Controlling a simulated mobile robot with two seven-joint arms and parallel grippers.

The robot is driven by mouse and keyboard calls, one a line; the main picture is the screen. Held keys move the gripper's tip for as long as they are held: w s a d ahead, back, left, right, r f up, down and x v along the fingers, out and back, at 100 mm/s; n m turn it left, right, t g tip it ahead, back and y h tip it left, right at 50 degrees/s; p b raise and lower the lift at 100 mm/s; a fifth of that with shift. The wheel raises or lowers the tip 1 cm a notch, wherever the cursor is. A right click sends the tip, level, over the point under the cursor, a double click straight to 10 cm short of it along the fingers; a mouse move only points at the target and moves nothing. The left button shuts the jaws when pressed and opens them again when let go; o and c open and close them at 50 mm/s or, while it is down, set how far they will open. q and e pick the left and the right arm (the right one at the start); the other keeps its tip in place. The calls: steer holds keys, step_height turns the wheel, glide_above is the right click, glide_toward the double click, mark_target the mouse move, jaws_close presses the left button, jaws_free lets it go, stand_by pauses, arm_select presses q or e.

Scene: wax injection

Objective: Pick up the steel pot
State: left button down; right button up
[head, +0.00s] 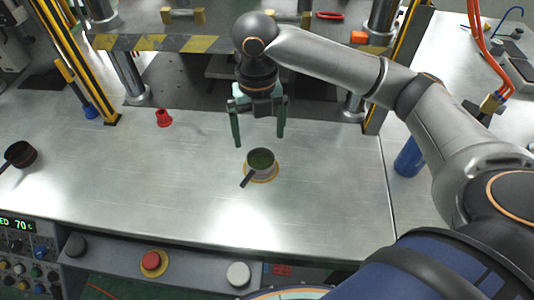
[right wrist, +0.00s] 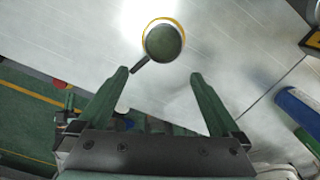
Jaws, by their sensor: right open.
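The steel pot (head: 260,161) stands upright on the metal table, with green contents and a dark handle pointing to the lower left. It sits on a yellow ring marking (head: 274,176). My right gripper (head: 260,142) is open and empty, with its fingers pointing down, just behind and above the pot in the head view. In the right wrist view the pot (right wrist: 163,41) lies beyond the open fingertips, roughly centred between them and apart from them. My left gripper is not in view.
A dark pan (head: 22,154) sits at the far left. A red funnel-like piece (head: 163,118) stands behind left, and a blue cylinder (head: 409,158) stands at right. Striped press posts rise behind. A control panel (head: 30,255) edges the front. The table around the pot is clear.

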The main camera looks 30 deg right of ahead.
glide_toward(261, 163)
steer(key=shift+s+a+f, duration=0.3)
steer(key=shift+s+a, duration=0.05)
steer(key=shift+s, duration=0.25)
steer(key=shift+s+a+f, duration=0.3)
steer(key=shift+s, duration=0.3)
steer(key=shift+w+d+f, duration=0.15)
steer(key=shift+f, duration=1.35)
steer(key=shift+w+d+f, duration=0.1)
steer(key=shift+f, duration=1.4)
steer(key=shift+c, duration=0.2)
steer(key=shift+r, duration=0.1)
steer(key=c, duration=1.2)
